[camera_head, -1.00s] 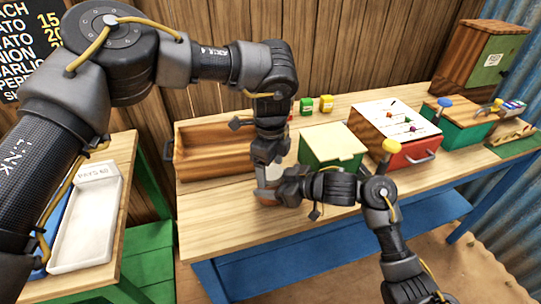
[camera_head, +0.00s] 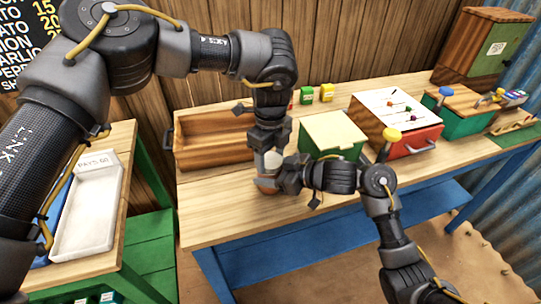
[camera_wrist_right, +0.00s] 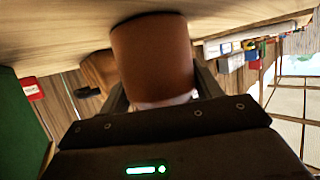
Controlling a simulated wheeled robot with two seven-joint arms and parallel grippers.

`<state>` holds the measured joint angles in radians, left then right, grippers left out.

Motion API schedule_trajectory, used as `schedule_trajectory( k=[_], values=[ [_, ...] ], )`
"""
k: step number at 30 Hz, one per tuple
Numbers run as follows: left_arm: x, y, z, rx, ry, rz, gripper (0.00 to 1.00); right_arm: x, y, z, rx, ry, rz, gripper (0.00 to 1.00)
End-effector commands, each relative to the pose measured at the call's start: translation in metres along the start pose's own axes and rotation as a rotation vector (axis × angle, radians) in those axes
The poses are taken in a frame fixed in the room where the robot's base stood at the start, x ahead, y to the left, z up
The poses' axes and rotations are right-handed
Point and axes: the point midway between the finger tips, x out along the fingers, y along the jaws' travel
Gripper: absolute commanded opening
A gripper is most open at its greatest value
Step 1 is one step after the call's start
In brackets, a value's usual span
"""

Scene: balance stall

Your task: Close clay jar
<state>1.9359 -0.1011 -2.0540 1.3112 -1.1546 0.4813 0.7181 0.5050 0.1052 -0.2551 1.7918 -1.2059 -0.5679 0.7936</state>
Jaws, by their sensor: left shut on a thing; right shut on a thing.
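The clay jar (camera_head: 267,186) is a small terracotta pot on the wooden table, mostly hidden by my grippers in the head view. In the right wrist view the jar (camera_wrist_right: 152,55) fills the top middle, with its pale end towards the gripper's palm. My right gripper (camera_head: 279,181) comes in from the right and is shut on the jar; its dark fingers flank it in the wrist view. My left gripper (camera_head: 268,158) points down from above and is shut on a pale lid (camera_head: 273,160) over the jar. Whether lid and jar touch cannot be told.
An open wooden tray (camera_head: 225,155) stands behind left. A green box with a cream lid (camera_head: 331,135) stands behind right, with a red-fronted box (camera_head: 405,125) beyond it. Small green and yellow packs (camera_head: 326,92) stand at the back. The table front is clear.

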Motion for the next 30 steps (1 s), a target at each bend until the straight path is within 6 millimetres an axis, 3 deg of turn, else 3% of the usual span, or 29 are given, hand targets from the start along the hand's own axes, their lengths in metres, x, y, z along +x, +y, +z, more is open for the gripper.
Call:
schedule_trajectory(
  k=[3, 9, 20, 21, 26, 30],
  values=[
    [0.0004, 0.0008, -0.0001, 0.258, 0.001, 0.003, 0.31, -0.0003, 0.0013, 0.0003, 0.002, -0.001, 0.003, 0.01],
    [0.0007, 0.0006, 0.0, 0.579, 0.001, 0.003, 0.31, -0.0004, 0.0015, 0.0004, 0.003, -0.001, 0.004, 0.01],
    [0.0007, 0.0008, 0.0002, 0.648, 0.001, 0.004, 0.31, -0.0005, 0.0018, 0.0005, 0.003, -0.001, 0.004, 0.01],
    [0.0007, 0.0008, 0.0003, 0.647, 0.001, 0.004, 0.6, -0.0005, 0.0019, 0.0005, 0.003, -0.001, 0.005, 0.01],
    [0.0007, 0.0005, 0.0003, 0.647, 0.0, 0.003, 0.8, -0.0004, 0.0014, 0.0005, 0.002, -0.001, 0.003, 0.01],
    [0.0005, -0.0001, -0.0003, 0.647, 0.001, 0.001, 0.8, 0.0, 0.0005, 0.0003, 0.001, -0.001, 0.001, 0.01]
  ],
)
